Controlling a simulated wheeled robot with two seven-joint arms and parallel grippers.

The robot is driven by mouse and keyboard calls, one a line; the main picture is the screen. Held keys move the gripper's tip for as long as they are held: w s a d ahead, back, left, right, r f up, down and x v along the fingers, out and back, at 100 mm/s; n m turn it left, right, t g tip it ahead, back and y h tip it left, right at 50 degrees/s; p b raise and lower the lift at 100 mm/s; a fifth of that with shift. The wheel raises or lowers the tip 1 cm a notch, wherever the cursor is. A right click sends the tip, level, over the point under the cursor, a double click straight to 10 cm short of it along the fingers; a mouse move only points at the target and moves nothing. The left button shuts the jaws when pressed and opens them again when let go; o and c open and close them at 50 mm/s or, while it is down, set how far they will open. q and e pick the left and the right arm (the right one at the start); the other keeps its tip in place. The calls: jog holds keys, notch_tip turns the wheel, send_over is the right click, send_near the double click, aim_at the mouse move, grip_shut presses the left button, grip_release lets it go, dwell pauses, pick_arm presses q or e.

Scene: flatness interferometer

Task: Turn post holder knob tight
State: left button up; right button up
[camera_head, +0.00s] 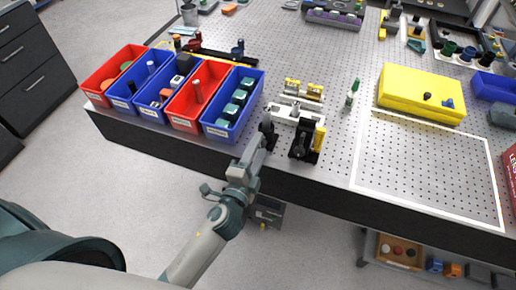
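My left arm comes in from the bottom left. Its gripper (267,130) is at the front edge of the perforated table, and its dark fingertips are too small to tell open from shut. Just right of it a black upright mount (303,142), which may be the post holder, stands near the edge with a yellow piece (319,138) at its right side. A gap shows between gripper and mount. I cannot make out the knob clearly. A white bracket (283,113) lies behind them. My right gripper is not in view.
Several red and blue bins (234,133) of parts stand left of the gripper. A gold-and-white fixture (303,92) and a small green-capped bottle (352,94) are behind. A yellow case (420,88) is to the right. A white-outlined area (430,165) is bare.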

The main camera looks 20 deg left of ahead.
pick_arm(q)
jog(key=s+b, duration=0.6)
jog(key=s, duration=1.1)
jog(key=shift+s+a+r+b, duration=0.2)
jog(key=shift+a+r+b, duration=0.1)
jog(key=shift+a+b, duration=0.05)
